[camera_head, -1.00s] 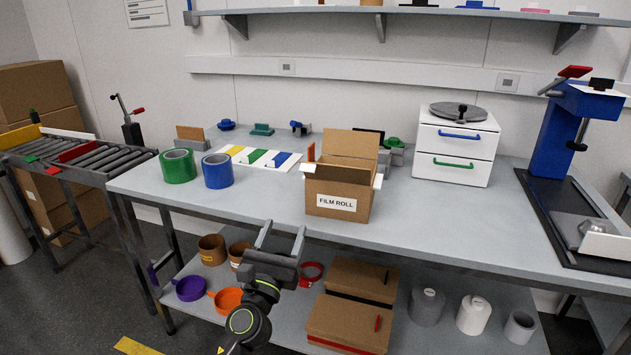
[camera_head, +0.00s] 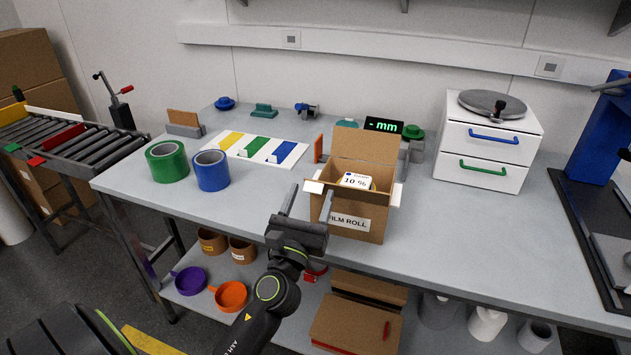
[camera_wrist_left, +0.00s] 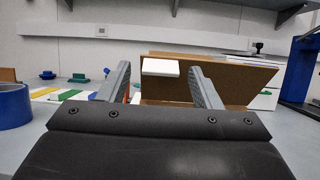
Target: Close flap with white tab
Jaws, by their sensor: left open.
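The open cardboard box (camera_head: 346,222), labelled FILM ROLL, stands on the bench. Its back flap (camera_head: 364,147) stands up. A white tab (camera_head: 313,187) shows at the box's left side, and another white piece (camera_head: 397,194) at its right side. My left gripper (camera_head: 310,203) is open and empty in front of the box's left front corner, near the left tab. In the left wrist view the white tab (camera_wrist_left: 160,67) appears between the open fingers (camera_wrist_left: 160,78), against brown cardboard. Whether a finger touches it I cannot tell. My right gripper is not in view.
A label reading 10 % (camera_head: 356,181) shows inside the box. Blue tape (camera_head: 212,171) and green tape (camera_head: 167,162) stand to the left. A white drawer unit (camera_head: 486,145) stands to the right. An orange upright piece (camera_head: 319,148) is behind the box. The bench front is clear.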

